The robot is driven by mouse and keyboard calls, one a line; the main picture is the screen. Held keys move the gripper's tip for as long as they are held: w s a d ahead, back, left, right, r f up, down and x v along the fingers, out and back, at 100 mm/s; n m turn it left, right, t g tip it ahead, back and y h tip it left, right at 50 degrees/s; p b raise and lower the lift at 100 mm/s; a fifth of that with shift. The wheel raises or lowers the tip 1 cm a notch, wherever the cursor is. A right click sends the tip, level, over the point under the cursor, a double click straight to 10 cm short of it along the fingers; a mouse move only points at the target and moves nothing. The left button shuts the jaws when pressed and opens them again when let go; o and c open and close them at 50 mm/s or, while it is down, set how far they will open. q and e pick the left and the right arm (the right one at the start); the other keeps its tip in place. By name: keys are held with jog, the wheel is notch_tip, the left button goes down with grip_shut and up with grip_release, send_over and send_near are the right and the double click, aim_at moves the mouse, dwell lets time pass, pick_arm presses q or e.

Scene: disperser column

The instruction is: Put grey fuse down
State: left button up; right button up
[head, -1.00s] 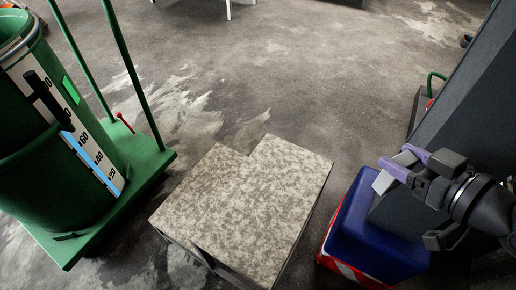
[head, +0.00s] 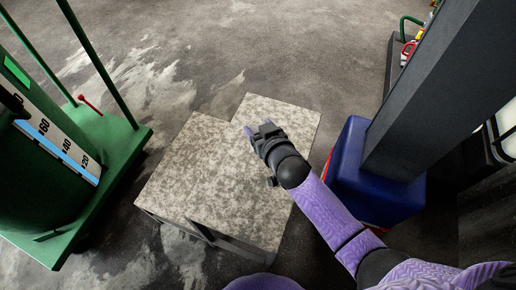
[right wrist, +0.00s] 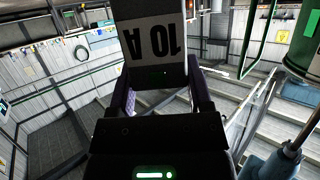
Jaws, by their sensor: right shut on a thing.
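The grey fuse (right wrist: 155,45) shows in the right wrist view with a white label reading "10 A" upside down. It sits between the fingers of my right gripper (right wrist: 158,92), which is shut on it. In the head view my right gripper (head: 258,131) is over the speckled grey table top (head: 190,165), near its middle. The fuse is hidden or cannot be made out there, and whether it touches the top cannot be told. My left gripper is in neither view.
A green wheeled cart (head: 118,140) with a scaled green container (head: 35,165) stands at the left. A blue box (head: 350,140) and a dark column (head: 440,90) stand right of the table. Bare concrete floor lies behind the table. Most of the table top is clear.

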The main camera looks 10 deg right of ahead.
notch_tip(320, 180, down, 6)
jog(key=b, duration=0.3)
jog(key=shift+f, duration=0.15)
jog(key=shift+r, duration=0.35)
jog(key=o, duration=0.9)
jog(key=shift+f, duration=0.15)
jog(key=shift+c, duration=0.2)
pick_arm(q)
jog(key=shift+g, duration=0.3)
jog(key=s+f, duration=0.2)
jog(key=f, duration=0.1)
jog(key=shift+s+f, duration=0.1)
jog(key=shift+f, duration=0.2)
pick_arm(e)
jog(key=o, duration=0.4)
jog(key=shift+o, duration=0.2)
jog(key=shift+r, duration=0.3)
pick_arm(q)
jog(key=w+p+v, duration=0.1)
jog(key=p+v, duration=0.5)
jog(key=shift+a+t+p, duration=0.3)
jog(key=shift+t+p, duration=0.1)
pick_arm(e)
jog(key=v, duration=1.2)
